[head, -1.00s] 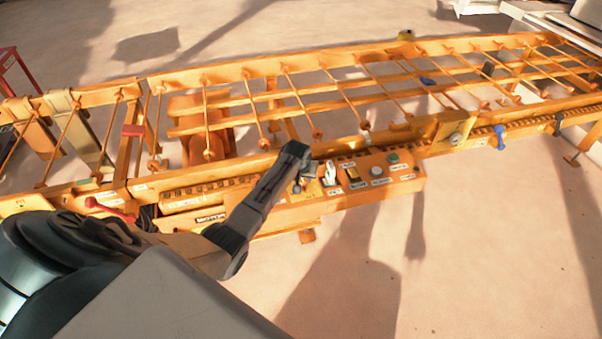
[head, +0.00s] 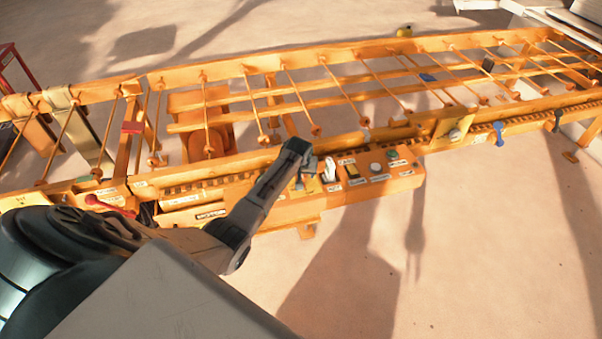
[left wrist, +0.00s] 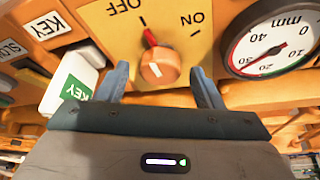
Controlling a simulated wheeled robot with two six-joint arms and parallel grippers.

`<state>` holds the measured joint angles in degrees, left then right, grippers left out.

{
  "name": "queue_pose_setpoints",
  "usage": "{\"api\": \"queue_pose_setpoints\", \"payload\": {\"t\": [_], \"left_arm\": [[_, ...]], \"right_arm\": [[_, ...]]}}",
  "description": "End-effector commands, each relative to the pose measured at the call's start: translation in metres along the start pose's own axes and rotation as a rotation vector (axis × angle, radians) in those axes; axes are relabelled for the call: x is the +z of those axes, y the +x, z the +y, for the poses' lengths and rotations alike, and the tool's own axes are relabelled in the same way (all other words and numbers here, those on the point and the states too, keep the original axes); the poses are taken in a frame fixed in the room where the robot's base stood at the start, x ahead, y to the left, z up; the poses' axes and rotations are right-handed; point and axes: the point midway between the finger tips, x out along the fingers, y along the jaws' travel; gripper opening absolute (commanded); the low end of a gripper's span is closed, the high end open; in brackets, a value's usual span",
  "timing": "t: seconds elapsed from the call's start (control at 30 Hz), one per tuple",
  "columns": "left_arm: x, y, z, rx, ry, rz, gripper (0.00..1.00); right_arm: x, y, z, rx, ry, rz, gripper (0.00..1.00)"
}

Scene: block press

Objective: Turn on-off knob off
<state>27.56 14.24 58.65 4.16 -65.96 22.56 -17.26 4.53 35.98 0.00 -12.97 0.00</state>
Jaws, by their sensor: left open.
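The on-off knob (left wrist: 160,68) is a round orange-red knob with a pale mark on its face. It sits on a yellow plate (left wrist: 185,45) printed OFF and ON, which appear upside down in the left wrist view. A red pointer at its upper left lies nearer the OFF print than the ON print. My left gripper (left wrist: 162,88) is open, one finger on each side of the knob in the picture; contact cannot be told. In the head view my left gripper (head: 298,150) is over the orange control panel (head: 385,187) and hides the knob. My right gripper is out of view.
A round mm dial (left wrist: 270,45) is right of the knob. A white key switch with a green KEY tag (left wrist: 72,85) is close to the left finger. In the head view, buttons (head: 376,168) line the panel, and an orange frame with rods (head: 345,98) stands behind.

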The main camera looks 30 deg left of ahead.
Motion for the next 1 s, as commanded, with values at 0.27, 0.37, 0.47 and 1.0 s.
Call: {"api": "queue_pose_setpoints", "payload": {"t": [0.27, 0.37, 0.47, 1.0], "left_arm": [[0.000, -0.011, 0.000, 0.000, 0.001, 0.001, 0.61], [0.000, -0.025, 0.000, 0.001, 0.001, 0.002, 0.61], [0.000, -0.043, 0.000, 0.001, 0.001, 0.003, 0.61], [0.000, -0.107, 0.000, 0.000, 0.000, 0.000, 0.61]], "right_arm": [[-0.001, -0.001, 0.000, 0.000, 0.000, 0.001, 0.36], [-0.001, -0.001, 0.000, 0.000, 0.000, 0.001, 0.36], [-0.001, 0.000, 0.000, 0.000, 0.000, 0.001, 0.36], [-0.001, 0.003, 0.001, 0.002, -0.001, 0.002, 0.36]]}}
